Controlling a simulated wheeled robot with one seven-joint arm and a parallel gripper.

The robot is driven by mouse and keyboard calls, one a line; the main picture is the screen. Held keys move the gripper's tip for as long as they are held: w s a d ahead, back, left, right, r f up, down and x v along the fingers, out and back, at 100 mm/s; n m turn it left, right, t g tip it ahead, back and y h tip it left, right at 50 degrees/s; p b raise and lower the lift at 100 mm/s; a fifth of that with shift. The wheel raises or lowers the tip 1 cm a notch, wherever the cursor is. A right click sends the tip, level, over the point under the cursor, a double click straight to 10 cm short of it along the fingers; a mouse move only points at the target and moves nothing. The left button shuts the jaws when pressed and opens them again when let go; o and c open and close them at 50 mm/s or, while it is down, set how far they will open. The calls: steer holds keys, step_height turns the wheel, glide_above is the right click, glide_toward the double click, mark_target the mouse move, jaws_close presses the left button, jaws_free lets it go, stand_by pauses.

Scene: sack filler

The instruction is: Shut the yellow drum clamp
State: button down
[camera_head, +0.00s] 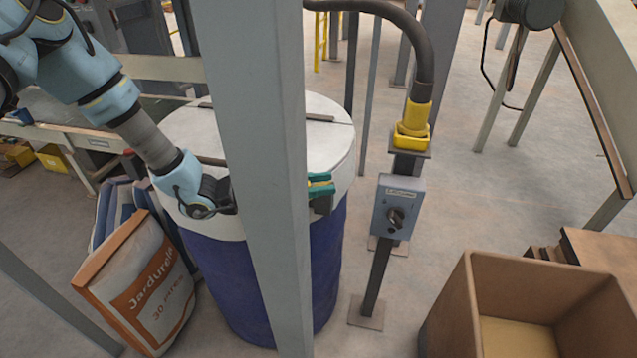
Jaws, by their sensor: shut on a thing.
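The blue drum (225,285) with a white lid (325,118) stands upright behind a grey post (255,120). My arm reaches in from the upper left to the near side of the drum's rim. My gripper (320,183) passes behind the post, and its teal fingertips show just right of it, close together against the white rim. They are shut on a thin yellowish piece, which seems to be the yellow drum clamp (318,182). The post and the fingers hide most of the clamp, so its position cannot be told.
The grey post blocks much of the view. A printed sack (145,285) leans left of the drum. Right of it stand a switch box (398,207) on a pole and a yellow cable fitting (413,125). An open cardboard box (450,320) sits at lower right.

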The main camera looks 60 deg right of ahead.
steer(key=shift+w+f+m+g+y+b, duration=0.15)
steer(key=shift+m+g+y+b, duration=0.2)
steer(key=shift+b, duration=0.3)
steer(key=shift+w+m+g+y+b, duration=0.15)
steer(key=shift+m+g+y+b, duration=0.25)
steer(key=shift+y, duration=0.25)
steer(key=c, duration=0.5)
jaws_free()
steer(key=shift+a, duration=0.1)
steer(key=b+v, duration=0.3)
steer(key=v, duration=0.7)
steer(key=shift+w+a+b, duration=0.3)
steer(key=shift+b, duration=0.05)
steer(key=shift+c, duration=0.5)
